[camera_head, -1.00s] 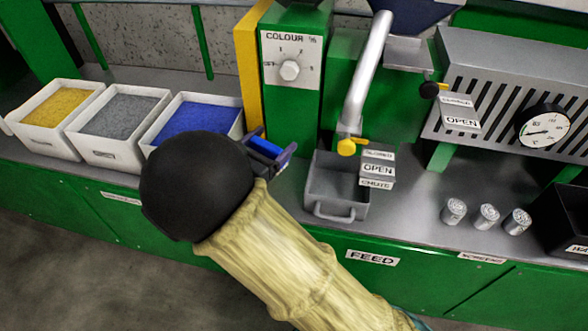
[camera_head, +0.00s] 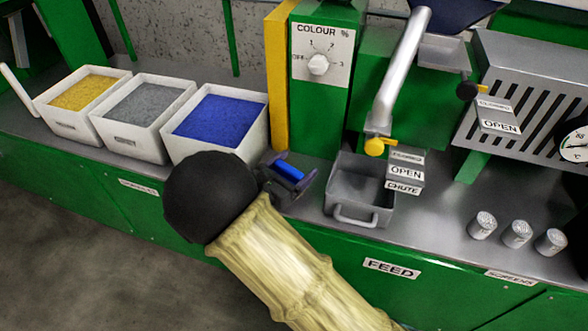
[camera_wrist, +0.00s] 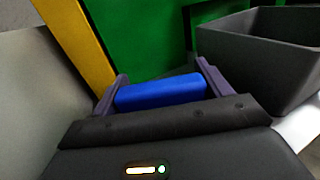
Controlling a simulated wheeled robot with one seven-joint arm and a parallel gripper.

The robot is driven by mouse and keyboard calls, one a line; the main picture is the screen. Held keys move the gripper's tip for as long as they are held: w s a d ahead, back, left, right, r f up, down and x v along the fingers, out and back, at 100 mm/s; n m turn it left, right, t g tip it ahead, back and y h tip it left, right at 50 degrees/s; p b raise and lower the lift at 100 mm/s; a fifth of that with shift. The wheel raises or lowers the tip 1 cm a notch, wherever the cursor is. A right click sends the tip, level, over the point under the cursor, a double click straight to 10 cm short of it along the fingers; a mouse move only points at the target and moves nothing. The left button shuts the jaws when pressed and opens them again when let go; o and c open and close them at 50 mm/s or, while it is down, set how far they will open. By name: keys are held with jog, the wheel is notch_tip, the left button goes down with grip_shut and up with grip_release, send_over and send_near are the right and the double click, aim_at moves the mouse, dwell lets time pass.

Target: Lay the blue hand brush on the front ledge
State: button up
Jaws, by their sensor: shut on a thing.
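The blue hand brush (camera_head: 288,172) is between the fingers of my gripper (camera_head: 290,180). In the wrist view the brush shows as a smooth blue block (camera_wrist: 160,92) lying across between the two dark purple fingers of my gripper (camera_wrist: 160,95). My gripper is shut on it. Much of the brush is hidden by the fingers and the black wrist. The grey ledge (camera_head: 310,215) runs along the front of the green machine, and the brush is over or near it, left of the grey chute bin. I cannot tell whether the brush touches the ledge.
The grey chute bin (camera_head: 358,190) stands just right of my gripper. White bins of yellow (camera_head: 52,118), grey (camera_head: 112,135) and blue grains (camera_head: 187,150) stand to the left. A yellow post (camera_head: 279,85) rises behind. Several metal cans (camera_head: 516,235) stand at the right.

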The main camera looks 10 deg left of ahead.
jog(key=shift+r, duration=0.1)
jog(key=shift+f, duration=0.2)
jog(key=o, duration=0.9)
jog(key=shift+s+a, duration=0.1)
jog(key=shift+o, duration=0.7)
jog(key=shift+r, duration=0.2)
jog(key=shift+s, duration=0.25)
jog(key=p+v, duration=0.3)
jog(key=v, duration=0.8)
jog(key=shift+s, duration=0.15)
jog(key=shift+a, duration=0.1)
